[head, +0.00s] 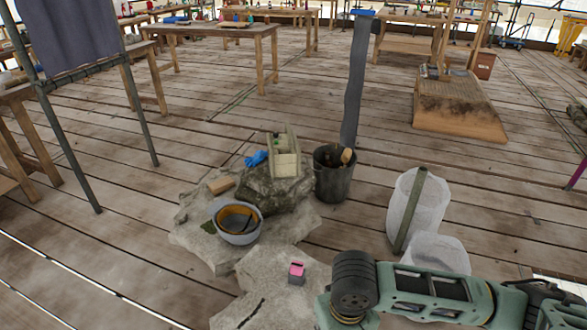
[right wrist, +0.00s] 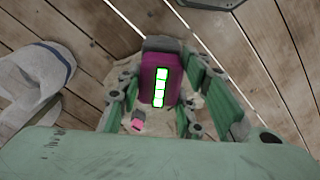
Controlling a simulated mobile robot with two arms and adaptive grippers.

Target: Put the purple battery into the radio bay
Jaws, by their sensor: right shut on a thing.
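My right gripper (right wrist: 163,92) is shut on the purple battery (right wrist: 150,75) in the right wrist view. The battery has a dark end cap and a lit white-and-green strip on its face, and sits between the two green fingers. In the head view my right arm crosses the lower right; the gripper and battery are hidden there. A cream box with open compartments (head: 285,163), which looks like the radio, stands upright on the stone pile in the head view. I cannot make out its bay clearly. My left gripper is out of view.
A small pink-topped block (head: 297,270) lies on the near stone slab. A grey bowl (head: 239,237), a blue glove-like item (head: 256,159) and a dark bucket (head: 333,184) surround the cream box. Two whitish sacks (head: 418,205) stand right. Plank floor is open at left.

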